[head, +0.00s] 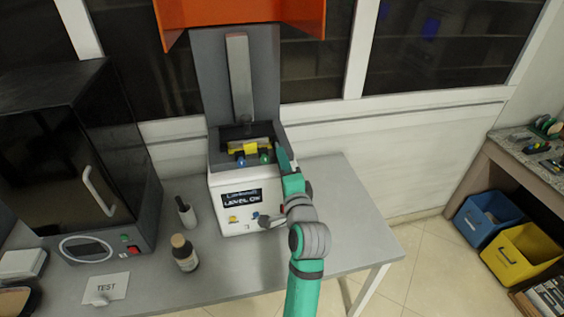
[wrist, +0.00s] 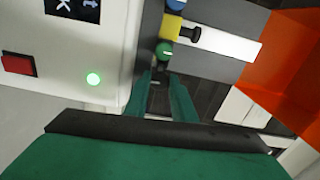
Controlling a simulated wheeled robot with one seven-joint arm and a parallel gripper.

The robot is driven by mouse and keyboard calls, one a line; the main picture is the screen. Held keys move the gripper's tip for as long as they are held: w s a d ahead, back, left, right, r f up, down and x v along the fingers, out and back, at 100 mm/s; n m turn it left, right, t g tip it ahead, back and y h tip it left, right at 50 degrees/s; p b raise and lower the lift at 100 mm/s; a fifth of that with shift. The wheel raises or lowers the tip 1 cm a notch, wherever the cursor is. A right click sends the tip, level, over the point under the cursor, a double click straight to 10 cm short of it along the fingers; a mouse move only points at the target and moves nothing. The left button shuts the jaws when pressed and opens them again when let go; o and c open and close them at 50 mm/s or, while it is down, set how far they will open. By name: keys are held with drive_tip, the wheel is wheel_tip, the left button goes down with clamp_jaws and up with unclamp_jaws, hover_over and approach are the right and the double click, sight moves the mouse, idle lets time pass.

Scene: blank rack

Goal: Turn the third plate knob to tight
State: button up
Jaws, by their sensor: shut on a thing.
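The white machine (head: 240,185) stands on the bench with a display reading "LEVEL OK". A blue knob (head: 240,161) and a green knob (head: 265,158) sit at the front of its dark plate area. In the wrist view the blue knob (wrist: 175,5) and green knob (wrist: 165,51) line up above my fingertips. My gripper (wrist: 159,78) is at the machine's right end, just past the green knob. Its fingers are shut on a small dark piece in line with these knobs, apparently the third plate knob, mostly hidden. Its setting cannot be read.
A yellow block (head: 250,147) sits behind the knobs. An orange hood (head: 240,12) hangs above the tall grey back. A bottle (head: 184,253) and a small vial (head: 186,211) stand left of the machine. A black oven (head: 80,150) is further left. The bench right of my arm is clear.

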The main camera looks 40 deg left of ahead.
drive_tip(key=shift+f+m, duration=0.1)
drive_tip(key=shift+m, duration=0.5)
drive_tip(key=o, duration=1)
drive_tip(key=shift+d, duration=0.1)
drive_tip(key=v, duration=1)
drive_tip(key=shift+s+d, duration=0.25)
